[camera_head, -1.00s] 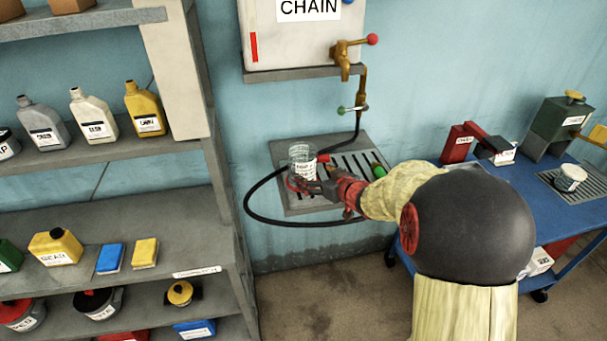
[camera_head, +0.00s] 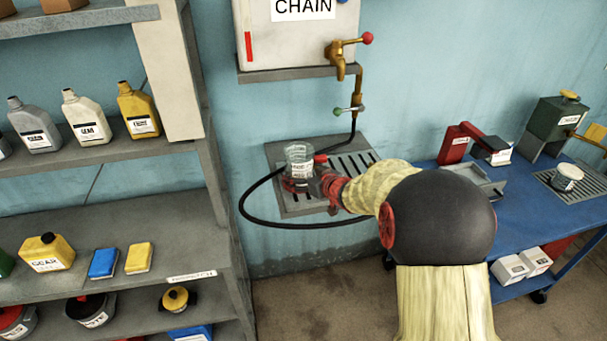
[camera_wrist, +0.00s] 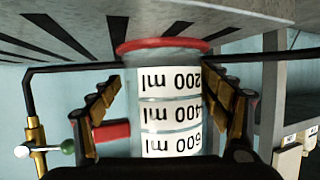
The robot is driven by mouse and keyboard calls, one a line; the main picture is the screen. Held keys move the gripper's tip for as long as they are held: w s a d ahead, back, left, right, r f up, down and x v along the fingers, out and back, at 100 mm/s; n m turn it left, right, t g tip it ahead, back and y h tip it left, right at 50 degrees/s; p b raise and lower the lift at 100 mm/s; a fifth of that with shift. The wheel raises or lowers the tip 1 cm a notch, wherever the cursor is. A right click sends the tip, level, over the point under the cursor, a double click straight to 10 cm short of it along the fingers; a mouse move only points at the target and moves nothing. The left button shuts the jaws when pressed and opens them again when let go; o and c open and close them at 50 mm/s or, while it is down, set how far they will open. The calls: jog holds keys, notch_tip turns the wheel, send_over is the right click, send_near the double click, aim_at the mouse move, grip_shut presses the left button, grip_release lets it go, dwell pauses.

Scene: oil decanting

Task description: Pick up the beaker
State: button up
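The beaker (camera_head: 299,154) is a clear glass cylinder with white measuring labels. It stands upright on the grey grated tray (camera_head: 352,160) under the brass tap. In the wrist view, which is upside down, the beaker (camera_wrist: 171,112) shows its red base ring at the top, next to the tray. My gripper (camera_head: 300,182) is low at the beaker's near side. In the wrist view the fingers of my gripper (camera_wrist: 163,92) are apart, one on each side of the beaker. A narrow gap shows on the left; contact on the right is unclear.
A brass tap (camera_head: 338,58) hangs from the wall tank above the tray. A black hose (camera_head: 250,215) loops around the tray. A red piece (camera_head: 321,158) shows right beside the beaker. A shelf (camera_head: 150,210) stands left, a blue cart (camera_head: 520,220) right.

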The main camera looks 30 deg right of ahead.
jog(key=c, duration=0.9)
jog(key=shift+o, duration=0.2)
jog(key=shift+r, duration=0.1)
